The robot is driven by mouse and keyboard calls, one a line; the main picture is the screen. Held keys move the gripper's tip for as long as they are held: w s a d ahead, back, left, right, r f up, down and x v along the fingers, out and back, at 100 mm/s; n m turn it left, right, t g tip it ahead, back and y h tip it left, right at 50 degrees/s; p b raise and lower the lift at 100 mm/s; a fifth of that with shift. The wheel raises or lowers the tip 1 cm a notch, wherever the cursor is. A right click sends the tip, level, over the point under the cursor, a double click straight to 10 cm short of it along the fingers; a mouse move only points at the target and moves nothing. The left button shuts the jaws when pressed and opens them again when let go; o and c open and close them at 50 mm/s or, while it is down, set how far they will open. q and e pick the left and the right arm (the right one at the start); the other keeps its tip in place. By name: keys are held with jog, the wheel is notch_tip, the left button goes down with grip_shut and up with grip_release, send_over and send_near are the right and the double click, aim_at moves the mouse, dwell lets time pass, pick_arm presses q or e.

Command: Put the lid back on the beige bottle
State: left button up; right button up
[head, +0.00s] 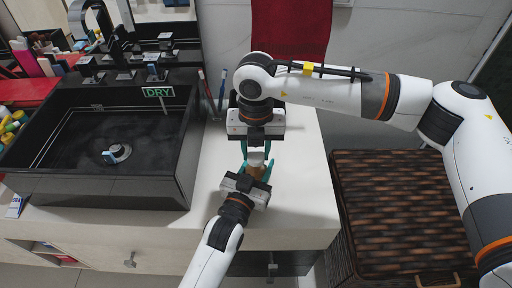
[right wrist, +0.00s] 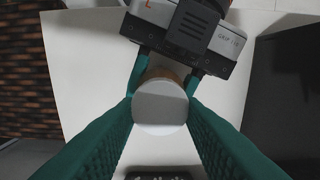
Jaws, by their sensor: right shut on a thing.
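The beige-brown bottle (head: 256,172) stands between the teal fingers of my left gripper (head: 256,170) at the counter's front part. The left gripper looks shut on it; its fingers also show on both sides of the bottle (right wrist: 166,73) in the right wrist view. My right gripper (head: 256,152) points down from above, shut on the white round lid (head: 256,156). In the right wrist view the lid (right wrist: 160,107) lies between my right fingers and covers most of the bottle. I cannot tell whether the lid touches the bottle's top.
A black vessel sink (head: 100,185) with a DRY sign (head: 158,92) stands on the left. Two toothbrushes (head: 222,88) stand behind the grippers. A red towel (head: 290,30) hangs on the wall. A brown wicker basket (head: 405,205) is on the right. The white counter (head: 305,185) is clear beside the bottle.

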jog(key=shift+f, duration=0.55)
jog(key=m, duration=0.8)
jog(key=shift+d+m, duration=0.1)
jog(key=shift+m, duration=0.3)
jog(key=m, duration=0.4)
jog(key=shift+s, duration=0.1)
jog(key=m, duration=0.6)
jog(key=shift+m, duration=0.4)
jog(key=o, duration=0.9)
